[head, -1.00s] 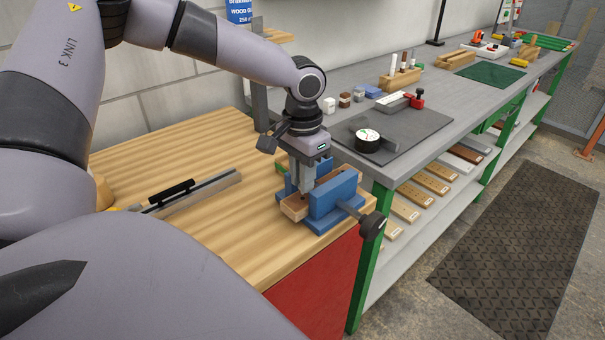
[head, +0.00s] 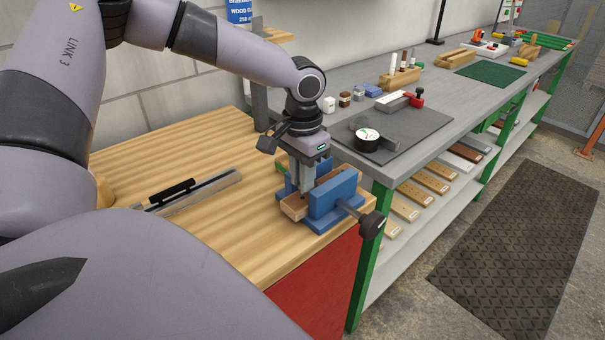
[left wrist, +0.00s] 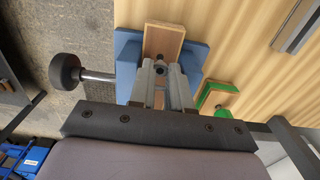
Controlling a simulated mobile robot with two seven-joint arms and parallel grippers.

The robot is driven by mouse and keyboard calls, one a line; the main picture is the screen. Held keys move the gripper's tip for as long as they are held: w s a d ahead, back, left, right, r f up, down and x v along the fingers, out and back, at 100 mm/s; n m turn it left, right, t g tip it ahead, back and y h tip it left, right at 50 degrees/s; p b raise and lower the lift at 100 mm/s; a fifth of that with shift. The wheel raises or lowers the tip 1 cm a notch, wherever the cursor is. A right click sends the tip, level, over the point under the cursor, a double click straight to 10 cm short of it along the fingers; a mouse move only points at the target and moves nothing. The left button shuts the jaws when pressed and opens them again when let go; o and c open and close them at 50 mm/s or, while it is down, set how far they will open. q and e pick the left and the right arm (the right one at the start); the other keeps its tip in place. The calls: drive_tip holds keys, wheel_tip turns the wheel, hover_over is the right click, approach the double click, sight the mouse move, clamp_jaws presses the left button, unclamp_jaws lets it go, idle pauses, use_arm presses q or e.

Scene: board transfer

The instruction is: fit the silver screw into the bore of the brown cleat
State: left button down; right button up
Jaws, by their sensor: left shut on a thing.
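The brown cleat (head: 292,208) is clamped in a blue vise (head: 333,197) at the front corner of the wooden bench. In the left wrist view the cleat (left wrist: 164,35) lies between the blue jaws. My left gripper (head: 304,190) points down at the cleat, its fingertips close over the wood. It is shut on the silver screw (left wrist: 160,58), of which only a small dark-looking bit shows at the fingertips. The bore is hidden by the fingers and screw, so I cannot tell whether the screw tip is in it. My right gripper is not in view.
The vise's dark knob (head: 372,225) sticks out over the bench edge. A grey rail with a black handle (head: 178,190) lies to the left on the bench (head: 225,230). A grey workbench with a dark mat (head: 425,125) and a tape roll (head: 367,138) stands to the right.

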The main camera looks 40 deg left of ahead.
use_arm(q)
drive_tip(key=shift+f+b, duration=0.8)
drive_tip(key=shift+f, duration=0.35)
drive_tip(key=c, duration=1)
unclamp_jaws()
drive_tip(key=shift+r, duration=0.1)
drive_tip(key=shift+w+r, duration=0.15)
drive_tip(key=shift+r, duration=0.05)
wheel_tip(320, 180, up, 6)
drive_tip(key=shift+r, duration=0.1)
drive_tip(key=shift+d+r, duration=0.1)
drive_tip(key=shift+r, duration=0.15)
drive_tip(key=shift+d, duration=0.1)
